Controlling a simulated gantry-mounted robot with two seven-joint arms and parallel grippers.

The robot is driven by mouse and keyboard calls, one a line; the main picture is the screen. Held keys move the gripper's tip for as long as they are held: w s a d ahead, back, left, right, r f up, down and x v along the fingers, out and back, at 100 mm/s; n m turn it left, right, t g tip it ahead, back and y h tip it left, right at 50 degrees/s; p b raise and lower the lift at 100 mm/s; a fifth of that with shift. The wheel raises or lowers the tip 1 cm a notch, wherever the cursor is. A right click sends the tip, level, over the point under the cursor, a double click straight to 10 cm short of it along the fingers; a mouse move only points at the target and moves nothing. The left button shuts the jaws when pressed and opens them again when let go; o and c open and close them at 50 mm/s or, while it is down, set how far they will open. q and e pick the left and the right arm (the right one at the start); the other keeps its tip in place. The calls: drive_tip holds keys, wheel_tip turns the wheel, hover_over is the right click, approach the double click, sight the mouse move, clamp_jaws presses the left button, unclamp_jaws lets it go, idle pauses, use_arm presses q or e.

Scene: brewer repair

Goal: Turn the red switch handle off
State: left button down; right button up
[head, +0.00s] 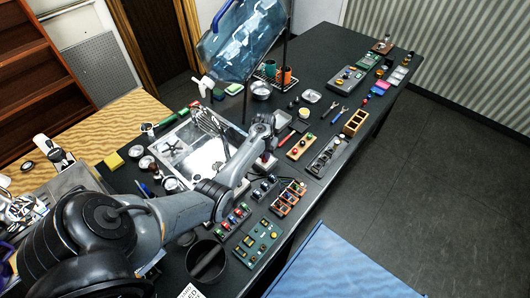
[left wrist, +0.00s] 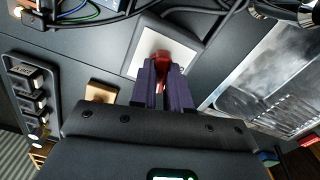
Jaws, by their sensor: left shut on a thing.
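The red switch handle (left wrist: 162,56) stands on a white plate with a dark grey frame (left wrist: 185,50) in the left wrist view. My left gripper (left wrist: 161,76) is shut on the handle, its two dark purple fingers close together around it. The fingers hide the handle's lower part, so I cannot tell its exact angle. In the head view my left gripper (head: 264,163) reaches down to the dark bench beside the metal tray; my own arm and wrist mostly hide the switch there.
A metal tray (left wrist: 275,85) lies right of the switch in the left wrist view. Cables (left wrist: 195,10) run behind it. Rows of switches and small parts, such as a green board (head: 258,243), crowd the dark bench. A large clear water jug (head: 240,40) stands behind.

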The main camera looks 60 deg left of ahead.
use_arm(q)
drive_tip(key=n+p, duration=0.1)
drive_tip(key=n, duration=0.2)
drive_tip(key=shift+r+n+p, duration=0.1)
drive_tip(key=shift+n+p, duration=0.2)
drive_tip(key=shift+p, duration=0.1)
drive_tip(key=n+p, duration=0.1)
drive_tip(key=n, duration=0.2)
drive_tip(key=shift+n, duration=0.3)
drive_tip(key=n, duration=0.3)
drive_tip(key=shift+n, duration=0.4)
drive_tip(key=shift+f+n, duration=0.2)
drive_tip(key=shift+n, duration=1.8)
drive_tip(key=c, duration=1.1)
unclamp_jaws()
drive_tip(key=shift+r, duration=0.15)
